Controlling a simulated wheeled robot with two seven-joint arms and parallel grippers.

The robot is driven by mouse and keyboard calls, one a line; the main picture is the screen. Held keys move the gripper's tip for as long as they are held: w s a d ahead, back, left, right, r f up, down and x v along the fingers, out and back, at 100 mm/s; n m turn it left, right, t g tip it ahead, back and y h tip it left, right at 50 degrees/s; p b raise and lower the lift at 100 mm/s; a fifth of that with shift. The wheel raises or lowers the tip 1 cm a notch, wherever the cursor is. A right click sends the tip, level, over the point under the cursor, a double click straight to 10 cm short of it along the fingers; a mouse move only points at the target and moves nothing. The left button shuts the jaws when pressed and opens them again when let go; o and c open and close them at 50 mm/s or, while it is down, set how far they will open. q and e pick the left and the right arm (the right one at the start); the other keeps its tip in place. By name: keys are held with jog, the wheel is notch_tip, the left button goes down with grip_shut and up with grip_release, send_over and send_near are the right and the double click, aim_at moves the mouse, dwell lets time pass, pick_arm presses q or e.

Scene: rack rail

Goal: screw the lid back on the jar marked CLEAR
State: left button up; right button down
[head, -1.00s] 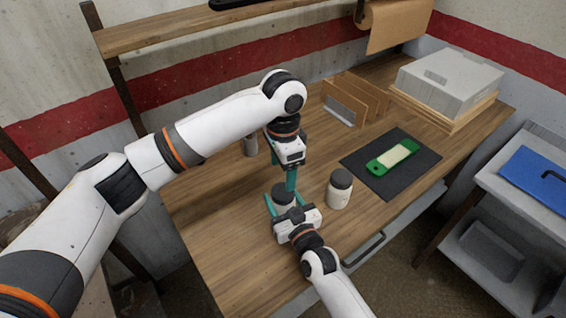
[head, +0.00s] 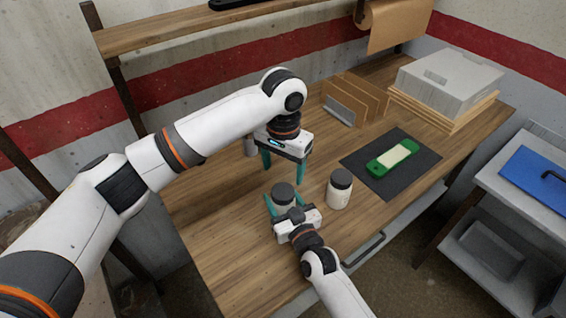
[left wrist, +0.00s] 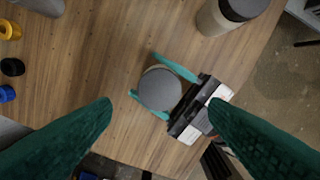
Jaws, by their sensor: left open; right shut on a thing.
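A jar (head: 280,205) with a dark grey lid (head: 283,190) stands upright near the table's front edge. My right gripper (head: 284,201) is shut around the jar's body from the front. The lid sits on top of this jar and shows from above in the left wrist view (left wrist: 160,89). My left gripper (head: 284,178) is open and empty, pointing down above and slightly behind the lid, apart from it. A second jar (head: 338,194) with a dark lid stands to the right. I cannot read a marking on either jar, nor tell how tight the lid is.
A dark mat (head: 372,176) with a green and cream object (head: 392,158) lies to the right. A metal cylinder (head: 250,147) stands behind my left gripper. A file rack (head: 352,102) and a grey box (head: 448,80) are at the back. The table's left front is clear.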

aim_at(283, 191)
pick_arm(q)
notch_tip(283, 191, down, 7)
jog(key=shift+f, duration=0.1)
dwell(0.3)
jog(key=c, duration=1)
jog(key=o, duration=1.2)
jog(key=shift+c, duration=0.2)
